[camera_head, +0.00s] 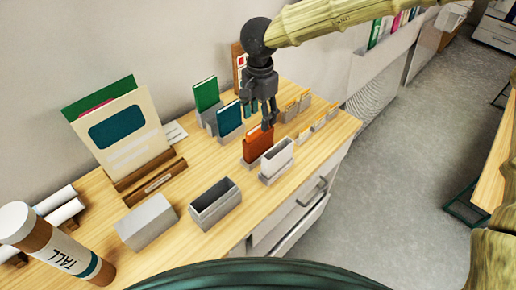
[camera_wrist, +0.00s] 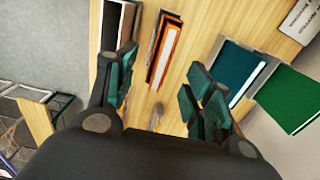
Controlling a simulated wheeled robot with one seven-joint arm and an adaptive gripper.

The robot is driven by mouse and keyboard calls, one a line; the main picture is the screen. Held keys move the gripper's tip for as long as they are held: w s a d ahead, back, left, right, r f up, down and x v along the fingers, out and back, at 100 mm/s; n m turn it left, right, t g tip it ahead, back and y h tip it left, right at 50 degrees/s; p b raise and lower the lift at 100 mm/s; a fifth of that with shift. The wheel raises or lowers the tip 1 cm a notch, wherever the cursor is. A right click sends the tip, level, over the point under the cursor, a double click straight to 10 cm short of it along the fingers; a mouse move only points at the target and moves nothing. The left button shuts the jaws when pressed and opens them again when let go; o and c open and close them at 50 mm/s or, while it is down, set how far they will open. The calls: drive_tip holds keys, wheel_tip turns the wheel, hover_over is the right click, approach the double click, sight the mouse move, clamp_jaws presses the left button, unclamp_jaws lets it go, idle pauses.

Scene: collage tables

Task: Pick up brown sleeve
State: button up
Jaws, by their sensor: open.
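The brown sleeve (camera_head: 257,145), rust-orange in colour, stands upright in a small grey holder (camera_head: 250,163) on the wooden table. In the wrist view the sleeve (camera_wrist: 163,52) shows from above as a narrow piece with orange edges, ahead of the gap between my fingers. My gripper (camera_head: 268,121) is open and empty. It hangs just above and slightly right of the sleeve in the head view. Whether a finger touches the sleeve cannot be told.
A white-grey box (camera_head: 277,158) stands close to the right of the sleeve. Teal (camera_head: 229,119) and green (camera_head: 206,94) sleeves stand behind to the left. Small card holders (camera_head: 296,105) stand at the far right. An open dark-lined box (camera_head: 215,201) is in front.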

sight(259, 126)
drive_tip(key=shift+w+f, duration=0.1)
drive_tip(key=shift+f, duration=0.75)
drive_tip(key=shift+s+f+p, duration=0.2)
drive_tip(key=shift+f+p, duration=0.1)
drive_tip(key=shift+p, duration=0.1)
drive_tip(key=f, duration=0.1)
drive_tip(key=f+p, duration=0.1)
drive_tip(key=f, duration=0.1)
drive_tip(key=shift+w+a+f, duration=0.15)
drive_tip(key=shift+w+f, duration=0.05)
drive_tip(key=shift+s+f+p, duration=0.1)
drive_tip(key=shift+f+p, duration=0.25)
drive_tip(key=shift+f, duration=0.3)
drive_tip(key=shift+c, duration=0.2)
clamp_jaws()
